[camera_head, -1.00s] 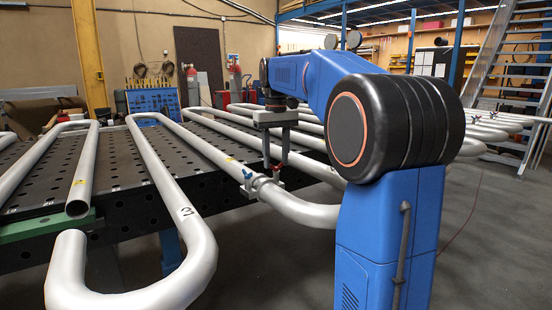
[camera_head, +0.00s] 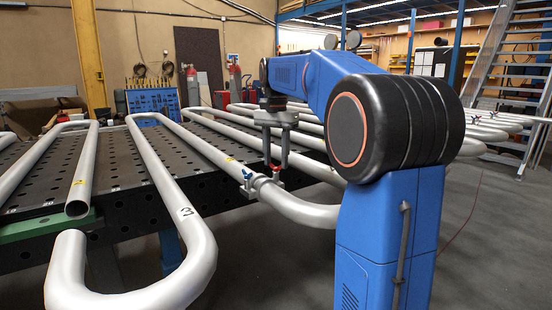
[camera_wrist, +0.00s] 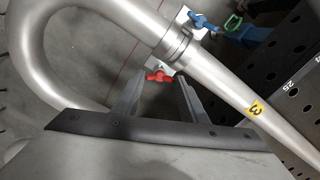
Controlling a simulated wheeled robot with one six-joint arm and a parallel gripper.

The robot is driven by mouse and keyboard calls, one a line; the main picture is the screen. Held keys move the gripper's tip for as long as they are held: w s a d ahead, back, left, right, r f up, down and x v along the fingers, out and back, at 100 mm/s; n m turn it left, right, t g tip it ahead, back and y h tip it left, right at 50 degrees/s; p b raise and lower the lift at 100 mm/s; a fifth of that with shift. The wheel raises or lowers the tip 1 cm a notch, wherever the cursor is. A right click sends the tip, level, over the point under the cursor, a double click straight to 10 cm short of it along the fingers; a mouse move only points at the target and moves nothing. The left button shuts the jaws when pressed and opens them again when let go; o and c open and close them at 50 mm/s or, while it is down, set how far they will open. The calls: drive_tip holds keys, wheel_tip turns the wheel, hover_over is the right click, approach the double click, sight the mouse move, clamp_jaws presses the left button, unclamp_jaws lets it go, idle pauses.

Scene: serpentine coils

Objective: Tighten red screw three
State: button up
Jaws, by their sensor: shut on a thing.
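A red screw (camera_wrist: 159,76) sits on the pale clamp block (camera_wrist: 172,67) around the pipe joint in the wrist view. My gripper (camera_wrist: 160,78) points down at it, with a finger on each side, shut on the screw's winged head. In the head view my gripper (camera_head: 275,164) hangs over the clamp at the near end of the table, and the red screw (camera_head: 274,168) shows small between its fingers. A blue screw (camera_wrist: 203,22) is on the opposite side of the same clamp; it also shows in the head view (camera_head: 246,175). A yellow label marked 3 (camera_wrist: 256,107) is on the pipe.
Grey serpentine pipes (camera_head: 165,170) lie on the black perforated table (camera_head: 120,160), with bends jutting past its edge. A green handle-like part (camera_wrist: 233,21) is beyond the blue screw. A metal stair (camera_head: 505,70) stands at the right. Open floor (camera_head: 490,230) lies at the right.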

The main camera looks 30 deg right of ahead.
drive_tip(key=shift+r+m, duration=0.15)
drive_tip(key=shift+m, duration=1.55)
drive_tip(key=shift+c, duration=0.2)
drive_tip(key=o, duration=1.1)
wheel_tip(320, 180, up, 17)
drive_tip(key=shift+r, duration=0.15)
